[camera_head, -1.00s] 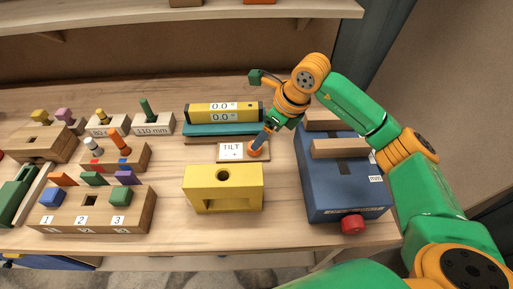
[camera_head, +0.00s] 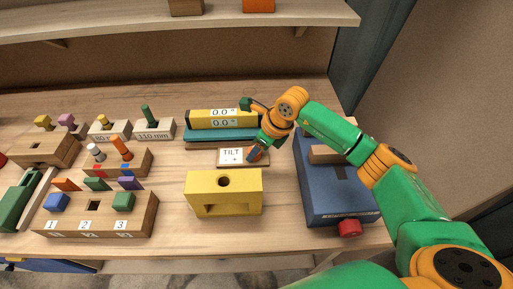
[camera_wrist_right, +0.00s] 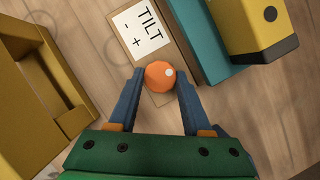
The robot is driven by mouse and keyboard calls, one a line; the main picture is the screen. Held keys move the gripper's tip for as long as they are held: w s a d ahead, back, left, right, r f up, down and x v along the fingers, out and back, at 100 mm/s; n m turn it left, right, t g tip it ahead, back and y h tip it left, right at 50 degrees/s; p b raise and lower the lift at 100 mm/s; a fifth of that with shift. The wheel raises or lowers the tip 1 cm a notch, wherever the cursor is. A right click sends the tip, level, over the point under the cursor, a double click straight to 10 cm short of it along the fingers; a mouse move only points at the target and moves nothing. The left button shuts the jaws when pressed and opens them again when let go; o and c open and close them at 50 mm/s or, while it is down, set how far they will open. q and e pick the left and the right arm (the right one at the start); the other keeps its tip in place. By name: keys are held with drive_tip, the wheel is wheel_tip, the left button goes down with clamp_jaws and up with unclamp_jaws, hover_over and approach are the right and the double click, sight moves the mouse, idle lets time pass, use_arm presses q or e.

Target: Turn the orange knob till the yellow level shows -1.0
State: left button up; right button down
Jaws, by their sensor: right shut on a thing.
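The orange knob (camera_wrist_right: 160,76) sits beside the "TILT - +" label (camera_wrist_right: 143,27) on a small wooden base. My right gripper (camera_wrist_right: 160,82) is shut on the knob, one blue finger on each side. In the head view my right gripper (camera_head: 255,153) mostly hides the knob. The yellow level (camera_head: 222,119) lies on the teal bar (camera_head: 205,134) behind the label, and its two displays read 0.0 °. It also shows in the right wrist view (camera_wrist_right: 246,28). My left gripper is not in view.
A yellow block with a hole (camera_head: 223,193) stands in front of the label. A blue box with a red knob (camera_head: 330,195) is close on the right. Wooden blocks with coloured pegs (camera_head: 97,222) fill the left. Bare tabletop lies between them.

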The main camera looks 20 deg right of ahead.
drive_tip(key=shift+w+f+n+y+b, duration=0.1)
drive_tip(key=shift+f+n+y+b, duration=0.15)
drive_tip(key=shift+n+b, duration=0.55)
drive_tip(key=shift+r+n+g+y+b, duration=0.1)
drive_tip(key=shift+n+g+y+b, duration=0.35)
drive_tip(key=shift+n+b, duration=0.7)
drive_tip(key=shift+w+d+r+n+g+b, duration=0.1)
drive_tip(key=shift+n+g+b, duration=0.35)
drive_tip(key=shift+n+b, duration=0.35)
drive_tip(key=shift+r+n+g+b, duration=0.1)
drive_tip(key=shift+n+g+b, duration=0.2)
drive_tip(key=shift+n, duration=0.95)
drive_tip(key=shift+c, duration=1.7)
unclamp_jaws()
